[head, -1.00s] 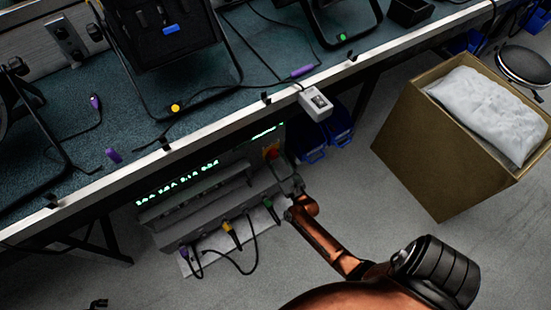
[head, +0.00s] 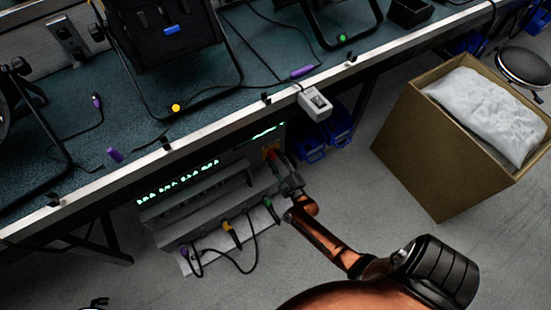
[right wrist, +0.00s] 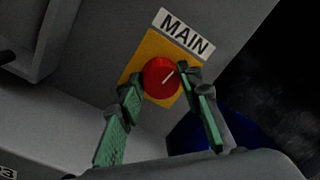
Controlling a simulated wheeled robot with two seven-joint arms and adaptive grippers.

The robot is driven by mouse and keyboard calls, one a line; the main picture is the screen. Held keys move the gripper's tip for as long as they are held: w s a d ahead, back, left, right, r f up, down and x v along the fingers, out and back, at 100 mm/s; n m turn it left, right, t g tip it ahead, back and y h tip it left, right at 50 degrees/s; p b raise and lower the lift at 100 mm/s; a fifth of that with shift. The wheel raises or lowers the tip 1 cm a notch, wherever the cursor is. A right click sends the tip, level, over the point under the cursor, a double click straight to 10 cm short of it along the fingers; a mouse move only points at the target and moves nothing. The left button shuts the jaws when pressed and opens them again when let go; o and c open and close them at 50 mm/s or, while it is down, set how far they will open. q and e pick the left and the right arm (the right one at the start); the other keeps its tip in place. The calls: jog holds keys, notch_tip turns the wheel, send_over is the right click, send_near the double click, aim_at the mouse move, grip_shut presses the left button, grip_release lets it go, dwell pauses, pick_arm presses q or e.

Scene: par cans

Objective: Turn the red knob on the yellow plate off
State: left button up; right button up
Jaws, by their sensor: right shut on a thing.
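The red knob (right wrist: 161,78) sits on the yellow plate (right wrist: 153,46) below a white MAIN label, in the right wrist view. A white line on the knob points up and to the right. My right gripper (right wrist: 160,80) is shut on the knob, one finger on each side of it. In the head view the right gripper (head: 290,183) is at the right end of the grey power box under the bench, and the red knob (head: 271,153) shows just above it. A dark tip of my left gripper (head: 96,303) shows at the bottom left edge; its jaws are unclear.
The grey box (head: 205,205) has lit green displays and several plugged cables below. The bench edge (head: 225,125) overhangs it. Blue bins (head: 325,135) stand behind it to the right. A cardboard box (head: 425,150) stands on the floor at right.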

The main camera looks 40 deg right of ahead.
jog(key=n, duration=0.5)
jog(key=shift+f+n+y, duration=0.15)
jog(key=shift+n+y, duration=0.15)
jog(key=shift+n, duration=0.1)
jog(key=n, duration=0.3)
jog(key=shift+n+t+p, duration=0.3)
jog(key=shift+n, duration=0.1)
pick_arm(q)
jog(key=shift+s+a+r+g, duration=0.25)
jog(key=shift+s+r+g, duration=0.1)
jog(key=shift+r, duration=0.1)
pick_arm(e)
jog(key=shift+f+n+y, duration=0.1)
jog(key=shift+n+y, duration=0.2)
jog(key=shift+n, duration=0.4)
pick_arm(q)
jog(key=shift+s+f, duration=0.1)
jog(key=shift+s, duration=0.05)
pick_arm(e)
jog(key=o, duration=1.2)
jog(key=shift+c, duration=0.2)
jog(key=shift+s, duration=0.1)
